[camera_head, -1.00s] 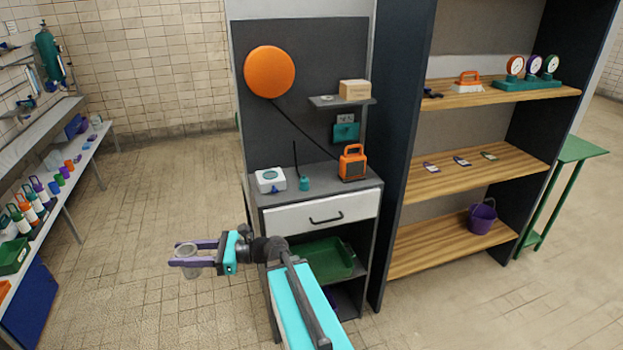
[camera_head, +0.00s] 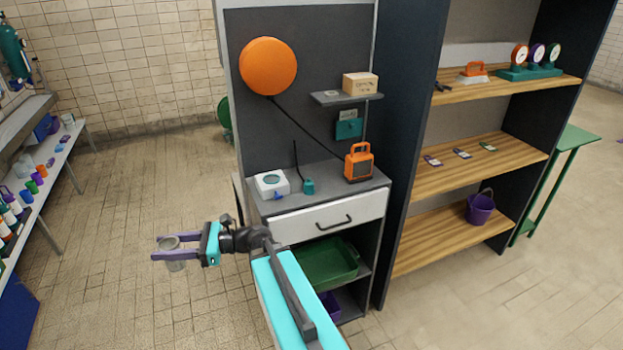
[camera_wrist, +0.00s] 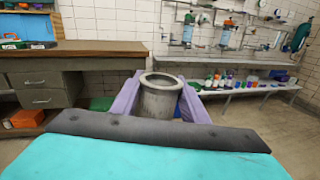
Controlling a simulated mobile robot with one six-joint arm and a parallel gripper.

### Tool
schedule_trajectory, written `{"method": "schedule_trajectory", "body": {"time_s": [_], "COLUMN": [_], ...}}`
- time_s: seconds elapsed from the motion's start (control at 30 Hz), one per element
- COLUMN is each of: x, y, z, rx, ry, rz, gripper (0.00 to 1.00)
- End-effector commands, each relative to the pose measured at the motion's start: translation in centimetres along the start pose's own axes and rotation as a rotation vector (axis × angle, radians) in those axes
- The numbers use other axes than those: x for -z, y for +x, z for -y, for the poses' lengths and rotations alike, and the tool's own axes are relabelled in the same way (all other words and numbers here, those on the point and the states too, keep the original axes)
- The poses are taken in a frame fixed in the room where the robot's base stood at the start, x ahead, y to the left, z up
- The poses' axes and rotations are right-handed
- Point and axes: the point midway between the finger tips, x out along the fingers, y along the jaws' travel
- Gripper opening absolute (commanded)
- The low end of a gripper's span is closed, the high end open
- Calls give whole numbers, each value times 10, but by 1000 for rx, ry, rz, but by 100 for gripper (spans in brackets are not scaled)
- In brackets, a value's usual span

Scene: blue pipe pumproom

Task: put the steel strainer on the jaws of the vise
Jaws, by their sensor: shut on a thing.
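My gripper (camera_head: 180,249) is shut on the steel strainer (camera_head: 175,262), a grey metal cup shape held upright between two purple fingers, over open floor in the head view. In the wrist view the strainer (camera_wrist: 159,96) shows its round open rim between the fingers (camera_wrist: 160,100). I cannot make out the vise in either view.
A grey cabinet with a white drawer (camera_head: 330,216) stands just right of my gripper. A tall shelf (camera_head: 455,180) is farther right. A long bench (camera_head: 50,165) with bottles runs along the left. A wooden-topped workbench (camera_wrist: 100,48) shows in the wrist view. Tiled floor is clear between.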

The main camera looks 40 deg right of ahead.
Motion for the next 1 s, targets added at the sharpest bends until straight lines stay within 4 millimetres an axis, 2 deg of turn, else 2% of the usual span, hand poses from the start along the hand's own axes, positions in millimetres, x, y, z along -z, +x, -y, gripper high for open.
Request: {"method": "schedule_trajectory", "body": {"time_s": [0.43,0.57,0.77,1.0], "x": [0,-1,-6,-17], "y": [2,-4,-29,-88], "z": [-1,3,23,61], "rx": [-3,8,61,178], "ry": [0,-1,-7,-18], "rz": [0,1,6,16], "gripper": [12,12,12,12]}}
